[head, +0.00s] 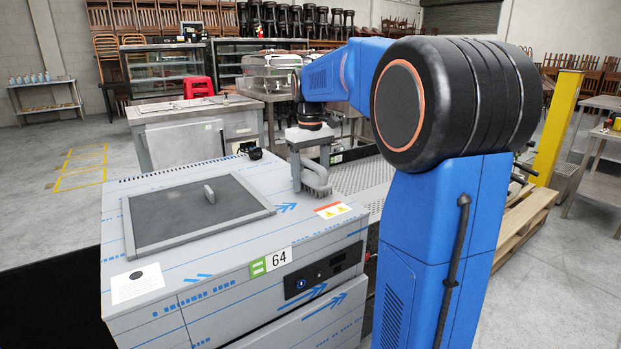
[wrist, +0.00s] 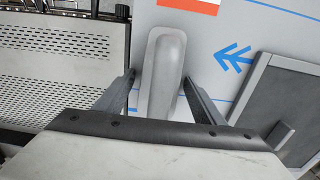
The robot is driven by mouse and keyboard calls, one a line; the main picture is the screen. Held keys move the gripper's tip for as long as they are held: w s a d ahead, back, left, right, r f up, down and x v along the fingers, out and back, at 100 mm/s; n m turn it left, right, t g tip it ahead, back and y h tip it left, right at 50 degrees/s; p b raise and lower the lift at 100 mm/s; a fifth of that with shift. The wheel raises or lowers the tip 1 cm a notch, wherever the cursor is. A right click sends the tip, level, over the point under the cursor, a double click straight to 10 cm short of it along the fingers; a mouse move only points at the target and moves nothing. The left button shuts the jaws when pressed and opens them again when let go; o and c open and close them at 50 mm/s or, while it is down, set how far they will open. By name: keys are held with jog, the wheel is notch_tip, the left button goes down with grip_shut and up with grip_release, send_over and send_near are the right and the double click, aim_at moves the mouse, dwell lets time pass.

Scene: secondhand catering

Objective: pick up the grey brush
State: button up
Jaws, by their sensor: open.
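The grey brush (wrist: 165,60) lies on the top of a steel appliance near its right edge. In the wrist view its long rounded back or handle runs up the picture between my two fingers. My gripper (wrist: 159,80) is open, with one finger on each side of it. A gap shows at each finger, and I cannot tell any contact. In the head view my gripper (head: 309,165) points down at the brush (head: 318,182), whose bristles show and whose other part is partly hidden by the fingers.
The steel appliance (head: 225,240) carries a dark lid (head: 165,215) with a small handle, left of the brush. A perforated metal surface (head: 360,185) lies to the right. Open floor lies at the left.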

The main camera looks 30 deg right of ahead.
jog(key=c, duration=1.2)
notch_tip(320, 180, up, 10)
jog(key=o, duration=0.6)
jog(key=shift+c, duration=1.5)
jog(key=shift+s, duration=0.1)
